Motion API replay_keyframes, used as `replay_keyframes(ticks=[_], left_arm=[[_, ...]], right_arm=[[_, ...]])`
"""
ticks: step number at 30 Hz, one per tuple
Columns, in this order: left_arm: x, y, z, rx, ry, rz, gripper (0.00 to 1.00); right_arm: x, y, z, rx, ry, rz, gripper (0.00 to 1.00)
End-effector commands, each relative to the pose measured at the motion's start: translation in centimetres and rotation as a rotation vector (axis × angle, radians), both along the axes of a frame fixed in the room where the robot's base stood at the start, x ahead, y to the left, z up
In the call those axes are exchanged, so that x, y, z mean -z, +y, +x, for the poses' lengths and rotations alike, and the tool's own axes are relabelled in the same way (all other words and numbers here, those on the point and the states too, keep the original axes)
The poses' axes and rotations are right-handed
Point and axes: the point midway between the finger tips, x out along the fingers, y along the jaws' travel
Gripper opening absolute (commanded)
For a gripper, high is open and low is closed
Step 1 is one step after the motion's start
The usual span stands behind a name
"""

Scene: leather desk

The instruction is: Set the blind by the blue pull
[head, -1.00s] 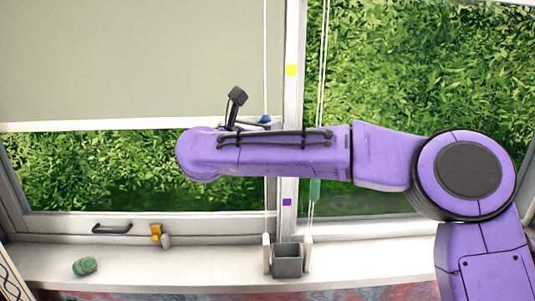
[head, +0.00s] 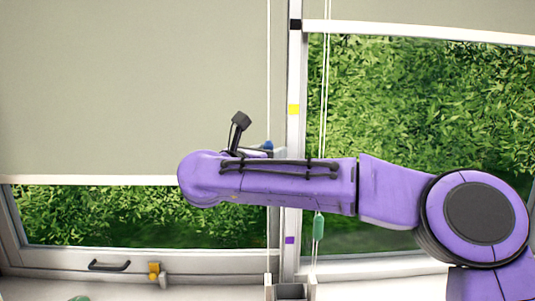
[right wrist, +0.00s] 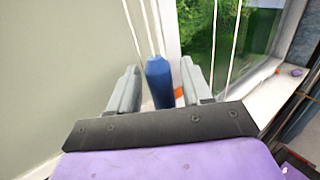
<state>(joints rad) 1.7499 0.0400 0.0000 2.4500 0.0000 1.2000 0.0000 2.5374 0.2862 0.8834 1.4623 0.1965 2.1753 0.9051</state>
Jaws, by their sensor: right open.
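The blue pull (head: 267,145) hangs on a cord just left of the central window post, partly hidden by my right arm. In the right wrist view the blue pull (right wrist: 159,82) stands between the two grey fingers of my right gripper (right wrist: 160,80). The fingers are apart, with a narrow gap showing beside the pull. The left blind (head: 130,90) is beige and covers most of the left pane. Its white bottom bar (head: 90,180) is level, with foliage showing below. My left gripper is not in view.
A green pull (head: 318,227) hangs on cords right of the post. Yellow (head: 293,109), purple (head: 289,240) and black (head: 295,24) squares mark the post. A right blind (head: 430,14) is mostly raised. A black handle (head: 109,266) and grey box (head: 291,291) are low down.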

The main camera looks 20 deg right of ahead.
Motion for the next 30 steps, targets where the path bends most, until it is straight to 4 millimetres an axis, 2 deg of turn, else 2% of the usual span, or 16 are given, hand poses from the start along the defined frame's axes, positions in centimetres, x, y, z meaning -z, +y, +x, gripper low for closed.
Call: replay_keyframes(ticks=[5,9,15,26,28,30], left_arm=[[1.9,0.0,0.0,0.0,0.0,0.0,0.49],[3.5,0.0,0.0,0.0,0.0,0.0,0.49],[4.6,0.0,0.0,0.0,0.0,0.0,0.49],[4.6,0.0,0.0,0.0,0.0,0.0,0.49],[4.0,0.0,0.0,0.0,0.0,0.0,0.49],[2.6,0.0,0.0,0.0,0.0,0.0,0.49]], right_arm=[[0.5,2.3,-1.5,-0.003,-0.005,-0.003,0.49],[0.5,5.2,-3.5,-0.003,-0.005,-0.003,0.49],[0.2,8.0,-5.5,-0.001,-0.003,-0.002,0.49],[0.0,8.6,-5.9,0.0,0.0,0.0,0.49],[-0.6,8.6,-5.9,0.0,0.0,0.0,0.49],[-2.0,8.5,-5.9,0.0,0.0,0.0,0.49]])
